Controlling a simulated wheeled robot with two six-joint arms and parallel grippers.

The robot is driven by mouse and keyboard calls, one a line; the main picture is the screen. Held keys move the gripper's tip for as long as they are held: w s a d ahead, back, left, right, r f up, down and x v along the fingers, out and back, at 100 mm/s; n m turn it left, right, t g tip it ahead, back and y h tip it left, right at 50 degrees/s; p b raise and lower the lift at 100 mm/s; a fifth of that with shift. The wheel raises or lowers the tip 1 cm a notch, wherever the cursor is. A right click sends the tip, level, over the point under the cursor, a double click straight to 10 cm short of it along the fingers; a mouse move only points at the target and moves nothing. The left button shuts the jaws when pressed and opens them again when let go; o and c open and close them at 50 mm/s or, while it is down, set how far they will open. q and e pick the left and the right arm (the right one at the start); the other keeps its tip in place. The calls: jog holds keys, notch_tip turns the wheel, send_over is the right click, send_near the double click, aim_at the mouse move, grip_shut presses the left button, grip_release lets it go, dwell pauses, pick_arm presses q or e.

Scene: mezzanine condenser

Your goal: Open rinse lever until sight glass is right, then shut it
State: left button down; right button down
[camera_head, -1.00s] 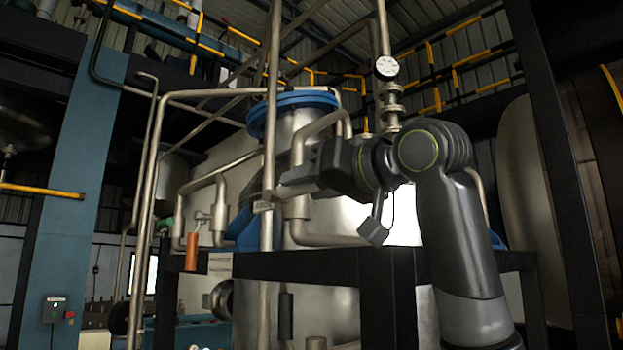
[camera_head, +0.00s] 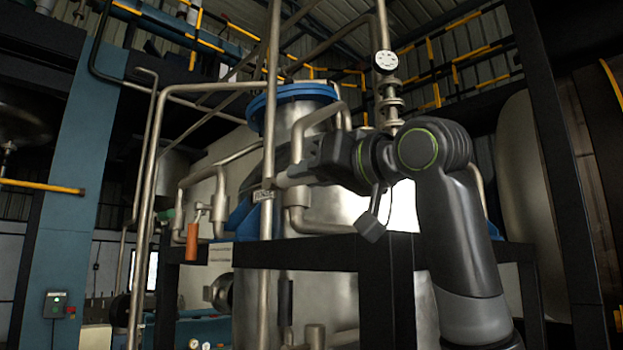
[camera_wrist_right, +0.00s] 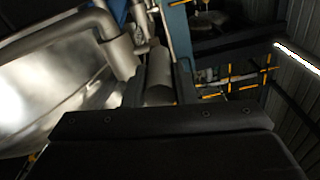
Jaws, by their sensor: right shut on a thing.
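My right gripper (camera_head: 290,177) reaches in from the right in front of the tank and is shut on a pale grey rod-like handle, probably the rinse lever (camera_head: 282,181). The handle lies by the thin vertical pipe, beside a small tag (camera_head: 263,195) too small to read surely. My left gripper is not in view.
An orange handle (camera_head: 192,243) hangs from a valve at the left, beside a white label (camera_head: 220,253). A black frame beam (camera_head: 310,253) crosses in front of the metal tank (camera_head: 330,218). Pipes stand close around my right gripper. A switch box (camera_head: 55,304) is on the blue column.

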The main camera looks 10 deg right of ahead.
notch_tip(320, 180, down, 6)
jog(key=w+a+t+y+b, duration=0.1)
jog(key=t+y+b, duration=0.2)
jog(key=b, duration=0.7)
jog(key=shift+w+t+y, duration=0.3)
jog(key=shift+t, duration=0.7)
jog(key=shift+a, duration=0.1)
jog(key=shift+r, duration=0.1)
